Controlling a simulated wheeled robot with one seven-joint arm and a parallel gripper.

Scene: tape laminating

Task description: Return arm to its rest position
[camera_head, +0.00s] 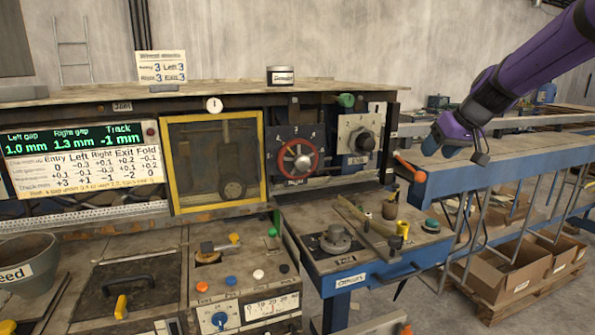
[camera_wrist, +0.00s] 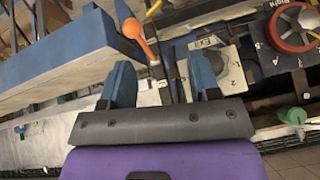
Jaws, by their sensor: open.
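My purple arm (camera_head: 525,65) reaches in from the upper right in the head view. My gripper (camera_head: 452,145) hangs above the blue rail to the right of the machine, clear of the panel. In the wrist view my gripper (camera_wrist: 163,82) has its two blue fingers spread apart with nothing held between them. An orange-handled lever (camera_wrist: 134,30) shows beyond the fingertips, apart from them; it is also in the head view (camera_head: 408,167).
The machine carries a display (camera_head: 80,145), a yellow-framed window (camera_head: 214,158), a red handwheel (camera_head: 297,158) and a black knob (camera_head: 363,141). The blue rail (camera_head: 490,177) runs right, below my gripper. Cardboard boxes (camera_head: 510,270) stand beneath it. Open space lies above the rail.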

